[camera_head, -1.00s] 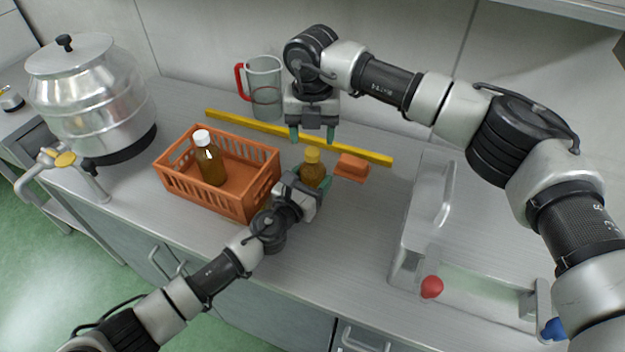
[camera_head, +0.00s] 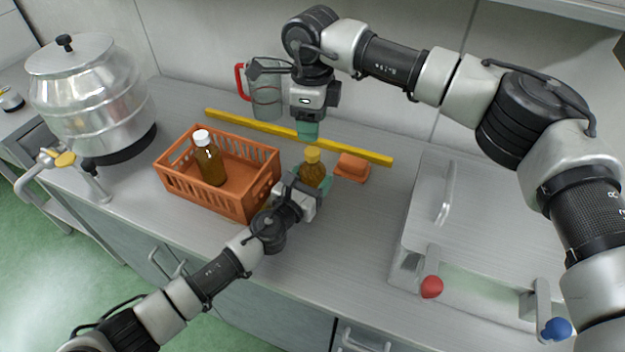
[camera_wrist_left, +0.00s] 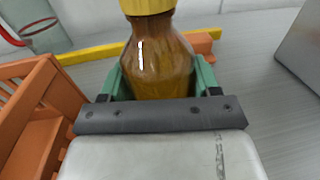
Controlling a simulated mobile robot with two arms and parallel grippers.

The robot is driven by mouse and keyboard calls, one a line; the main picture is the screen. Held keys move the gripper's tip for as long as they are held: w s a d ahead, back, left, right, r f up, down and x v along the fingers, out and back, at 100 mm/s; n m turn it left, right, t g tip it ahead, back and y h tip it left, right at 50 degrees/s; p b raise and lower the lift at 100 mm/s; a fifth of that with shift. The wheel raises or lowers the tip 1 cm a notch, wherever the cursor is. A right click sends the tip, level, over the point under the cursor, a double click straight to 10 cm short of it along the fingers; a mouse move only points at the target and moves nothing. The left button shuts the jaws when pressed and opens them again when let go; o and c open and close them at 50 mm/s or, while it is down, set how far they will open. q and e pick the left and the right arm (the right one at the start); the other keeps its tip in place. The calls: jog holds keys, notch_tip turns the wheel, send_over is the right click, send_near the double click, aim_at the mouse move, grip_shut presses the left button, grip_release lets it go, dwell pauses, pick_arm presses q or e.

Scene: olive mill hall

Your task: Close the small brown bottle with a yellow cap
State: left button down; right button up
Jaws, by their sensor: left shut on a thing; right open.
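The small brown bottle (camera_head: 312,175) stands upright on the steel counter, right of the orange crate. The yellow cap (camera_head: 312,155) sits on top of its neck; I cannot tell how tightly. My left gripper (camera_head: 316,184) is shut around the bottle's body. In the left wrist view the brown bottle (camera_wrist_left: 158,60) is between the green fingers, with the lower part of the yellow cap (camera_wrist_left: 147,6) at the top edge. My right gripper (camera_head: 308,130) is open and empty above the counter, behind the bottle and a little higher, seen side-on.
An orange crate (camera_head: 243,204) holds a brown bottle with a white cap (camera_head: 208,160). A yellow bar (camera_head: 365,153) lies behind, with an orange block (camera_head: 351,167) in front. A jug with a red handle (camera_head: 266,100) stands at the back.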

aim_at(313, 151)
jog(key=shift+r+n, duration=0.25)
jog(key=shift+n, duration=1.15)
jog(key=shift+f, duration=4)
jog(key=shift+c, duration=0.2)
jog(key=c, duration=0.9)
jog(key=o, duration=1.1)
jog(key=shift+c, duration=0.2)
notch_tip(313, 151, up, 12)
